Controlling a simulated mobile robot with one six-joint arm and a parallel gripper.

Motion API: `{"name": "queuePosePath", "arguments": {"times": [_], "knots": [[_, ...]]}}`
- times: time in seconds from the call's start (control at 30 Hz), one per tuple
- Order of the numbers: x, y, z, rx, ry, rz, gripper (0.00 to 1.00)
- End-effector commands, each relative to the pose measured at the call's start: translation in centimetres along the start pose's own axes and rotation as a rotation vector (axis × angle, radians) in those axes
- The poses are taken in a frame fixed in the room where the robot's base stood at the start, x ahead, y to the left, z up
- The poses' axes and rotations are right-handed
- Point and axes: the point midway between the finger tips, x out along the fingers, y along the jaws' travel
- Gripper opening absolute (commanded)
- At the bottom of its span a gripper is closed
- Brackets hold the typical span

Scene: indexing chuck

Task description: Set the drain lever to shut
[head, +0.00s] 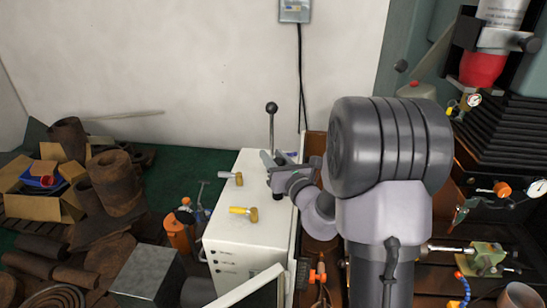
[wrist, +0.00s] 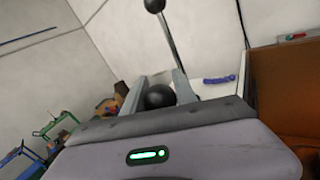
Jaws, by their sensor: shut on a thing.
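A tall lever (head: 271,125) with a black ball top stands upright at the back of the white cabinet (head: 240,250). Its rod and ball top (wrist: 154,5) also show in the wrist view. My gripper (head: 270,163) is low beside this lever, over the cabinet top. In the wrist view my gripper (wrist: 158,90) has its fingers on either side of a black ball knob (wrist: 158,98) and is shut on it. The knob's stem is hidden behind my gripper. No readable label shows which lever is the drain lever.
Rusty cylinders (head: 115,180) and boxes crowd the floor at left. Machinery with a red part (head: 482,70) stands at right.

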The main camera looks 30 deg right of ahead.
Motion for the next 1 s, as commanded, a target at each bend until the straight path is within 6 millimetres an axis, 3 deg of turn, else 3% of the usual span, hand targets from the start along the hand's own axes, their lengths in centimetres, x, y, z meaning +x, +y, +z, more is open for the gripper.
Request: {"name": "queuePosePath", "arguments": {"times": [0.73,0.87,1.0], "knots": [[0.0,0.0,-0.2,0.0,0.0,0.0,0.0],[0.0,-0.4,-1.8,0.001,0.0,0.0,0.0],[0.0,-0.9,-4.8,0.001,0.003,0.0,0.0]]}}
